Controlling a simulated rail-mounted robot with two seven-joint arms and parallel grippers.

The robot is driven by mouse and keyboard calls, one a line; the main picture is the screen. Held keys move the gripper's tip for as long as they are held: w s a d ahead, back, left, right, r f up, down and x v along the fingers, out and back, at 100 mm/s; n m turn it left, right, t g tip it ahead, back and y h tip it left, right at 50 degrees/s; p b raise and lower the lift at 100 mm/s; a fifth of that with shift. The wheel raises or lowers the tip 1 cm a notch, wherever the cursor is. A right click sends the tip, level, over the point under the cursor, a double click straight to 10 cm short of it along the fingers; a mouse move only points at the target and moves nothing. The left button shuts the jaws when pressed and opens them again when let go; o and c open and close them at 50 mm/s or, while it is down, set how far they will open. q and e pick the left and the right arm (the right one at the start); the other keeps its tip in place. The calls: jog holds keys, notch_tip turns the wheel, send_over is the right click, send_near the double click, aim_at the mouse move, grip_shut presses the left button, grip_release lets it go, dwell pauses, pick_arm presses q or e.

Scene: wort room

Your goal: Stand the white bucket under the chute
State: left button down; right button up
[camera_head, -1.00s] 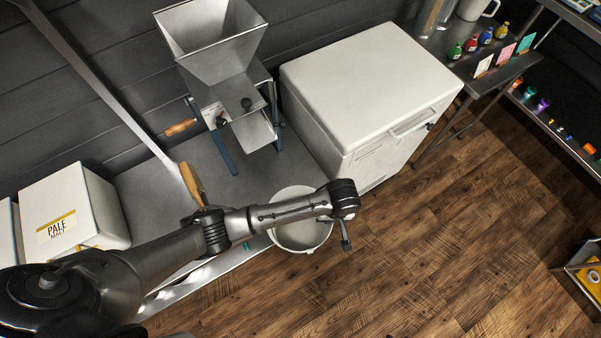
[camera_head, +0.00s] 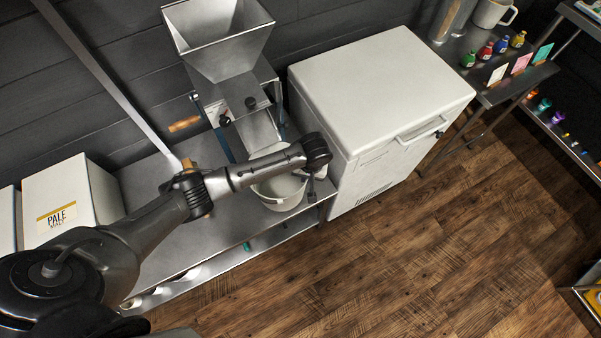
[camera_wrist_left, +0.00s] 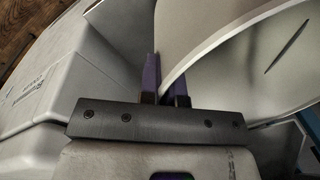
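The white bucket (camera_head: 281,189) is at the front of the steel bench, just below and in front of the mill's chute (camera_head: 262,132). My left forearm crosses over the bucket and hides part of its rim. In the left wrist view, the bucket's curved wall (camera_wrist_left: 225,75) passes between the two fingers of my left gripper (camera_wrist_left: 165,88), which is closed on the rim. In the head view the left gripper (camera_head: 312,190) is at the bucket's right side. Whether the bucket's base touches the bench is hidden. My right gripper is out of view.
A white chest (camera_head: 380,85) stands close to the bucket's right. The mill's hopper (camera_head: 220,45) rises above the chute. A pale malt box (camera_head: 65,205) stands at left. The wooden floor (camera_head: 400,270) is clear.

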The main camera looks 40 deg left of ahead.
pick_arm(q)
jog(key=a+f, duration=0.1)
jog(key=w+a+f+b, duration=0.1)
jog(key=a+f, duration=0.1)
jog(key=shift+w+f, duration=0.15)
jog(key=shift+f, duration=0.1)
dwell(0.4)
jog(key=c, duration=1.8)
grip_release()
jog(key=shift+f, duration=0.15)
jog(key=o, duration=0.5)
